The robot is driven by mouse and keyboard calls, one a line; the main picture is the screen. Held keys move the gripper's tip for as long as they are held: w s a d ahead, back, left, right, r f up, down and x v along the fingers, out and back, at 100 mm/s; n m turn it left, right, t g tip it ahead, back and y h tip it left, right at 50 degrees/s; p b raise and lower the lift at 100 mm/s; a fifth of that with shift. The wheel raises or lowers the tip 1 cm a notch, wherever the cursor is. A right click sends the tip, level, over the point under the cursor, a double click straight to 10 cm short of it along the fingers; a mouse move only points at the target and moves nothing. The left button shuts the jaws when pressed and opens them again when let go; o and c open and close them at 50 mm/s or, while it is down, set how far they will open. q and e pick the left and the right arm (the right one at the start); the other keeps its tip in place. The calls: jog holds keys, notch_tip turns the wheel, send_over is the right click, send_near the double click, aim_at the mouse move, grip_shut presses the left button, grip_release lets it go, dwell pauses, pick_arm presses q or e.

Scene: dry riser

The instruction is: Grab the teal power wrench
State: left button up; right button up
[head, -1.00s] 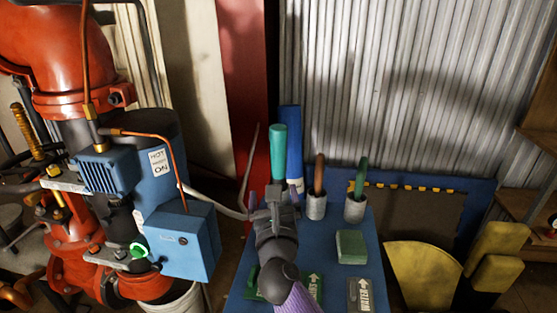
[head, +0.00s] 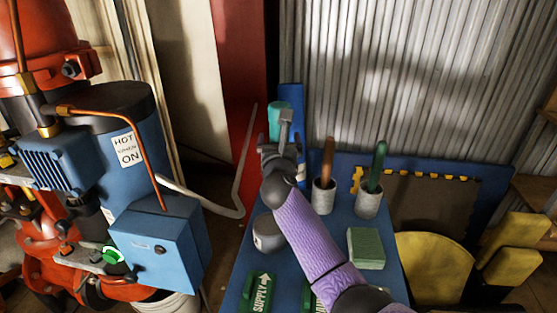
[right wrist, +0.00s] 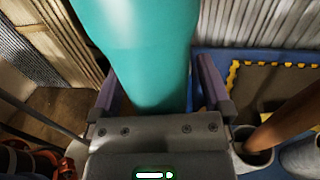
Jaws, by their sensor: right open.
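The teal power wrench shows as an upright teal cylinder (head: 276,122) at the back of the blue table, beside a blue upright piece. My right gripper (head: 284,138) is in front of it and hides its lower part. In the right wrist view the teal cylinder (right wrist: 148,55) fills the upper middle, and the open right gripper (right wrist: 160,88) has one finger on either side of it. I cannot tell whether the fingers touch it. My left gripper is not in view.
Two grey cups with a brown handle (head: 328,160) and a green handle (head: 377,165) stand just right of the gripper. A green block (head: 366,247) and a green supply sign (head: 260,292) lie on the blue table (head: 325,235). Blue and red pump machinery (head: 160,245) stands at left.

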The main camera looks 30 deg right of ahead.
jog(key=c, duration=0.6)
grip_shut()
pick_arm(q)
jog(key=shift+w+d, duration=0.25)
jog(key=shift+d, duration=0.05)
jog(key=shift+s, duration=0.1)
pick_arm(e)
jog(key=shift+r, duration=0.1)
